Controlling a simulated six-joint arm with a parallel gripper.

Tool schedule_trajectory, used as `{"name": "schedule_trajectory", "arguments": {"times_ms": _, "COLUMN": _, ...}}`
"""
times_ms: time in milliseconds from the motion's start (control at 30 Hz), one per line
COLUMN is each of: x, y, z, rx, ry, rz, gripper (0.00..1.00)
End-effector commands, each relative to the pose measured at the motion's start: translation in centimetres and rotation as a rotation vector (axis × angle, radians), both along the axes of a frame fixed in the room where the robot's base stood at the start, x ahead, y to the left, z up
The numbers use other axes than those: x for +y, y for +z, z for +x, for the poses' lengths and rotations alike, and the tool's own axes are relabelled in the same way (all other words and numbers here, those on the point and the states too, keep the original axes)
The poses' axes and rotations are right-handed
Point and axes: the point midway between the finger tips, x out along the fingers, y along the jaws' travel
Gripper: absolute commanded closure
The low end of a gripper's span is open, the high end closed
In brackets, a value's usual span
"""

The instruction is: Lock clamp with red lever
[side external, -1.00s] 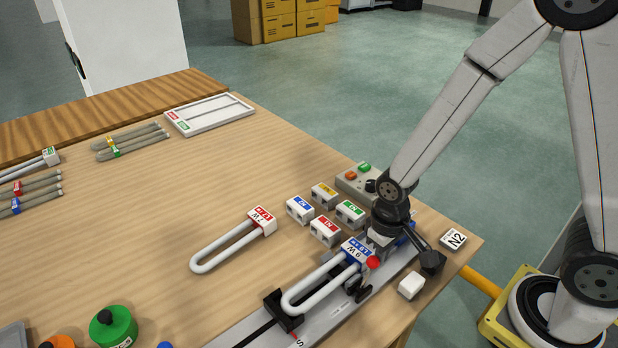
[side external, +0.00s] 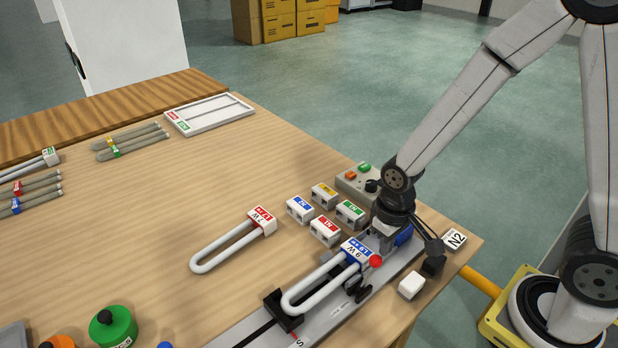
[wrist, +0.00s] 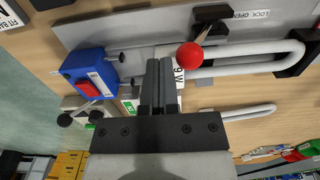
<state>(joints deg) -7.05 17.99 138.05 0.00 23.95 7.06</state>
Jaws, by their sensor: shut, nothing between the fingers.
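The red lever ball (wrist: 190,55) shows in the wrist view on a short stem that runs up to a black clamp part (wrist: 212,13). A "LOCK OPEN" label sits to the right of this part. The red ball also shows in the side view (side external: 375,261), below my gripper. My gripper (wrist: 159,62) is shut and empty, its fingertips just left of the ball. I cannot tell whether they touch it. A white U-shaped tube (side external: 318,288) with a blue-labelled 9W base (side external: 356,250) lies in the fixture on the grey rail (side external: 240,331).
A blue box with a red button (wrist: 90,80) stands left of the fingers in the wrist view. Several small labelled bases (side external: 325,231) and a red-labelled tube (side external: 228,245) lie left of the fixture. A white block (side external: 411,285) sits near the table edge.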

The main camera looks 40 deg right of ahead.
Motion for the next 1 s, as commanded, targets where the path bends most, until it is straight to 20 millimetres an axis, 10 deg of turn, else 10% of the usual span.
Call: {"name": "schedule_trajectory", "arguments": {"times_ms": 1000, "x": 0.0, "y": 5.8, "z": 0.0, "rx": -0.002, "ry": 0.0, "rz": 0.0, "gripper": 1.0}}
